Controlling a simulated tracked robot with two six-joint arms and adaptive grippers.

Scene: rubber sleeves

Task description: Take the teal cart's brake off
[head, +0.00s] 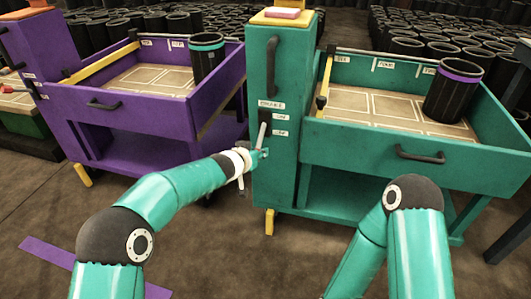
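The teal cart (400,160) stands at the centre right. Its front-left column (284,180) carries a "BRAKE" label, with two smaller labels below it that are too small to read surely. A pale brake lever (262,134) stands nearly upright beside these labels. My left gripper (262,154) is at the column, at the lever's lower end. It is too small to tell whether it touches or grips the lever, or whether its fingers are open. My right arm is bent at the lower right, and its gripper is out of the picture.
A purple cart (120,165) stands to the left, holding a black sleeve with a teal band (206,60). The teal cart's tray holds a black sleeve with a purple band (453,90). Many black sleeves stand behind. A purple strip (52,252) lies on the brown floor.

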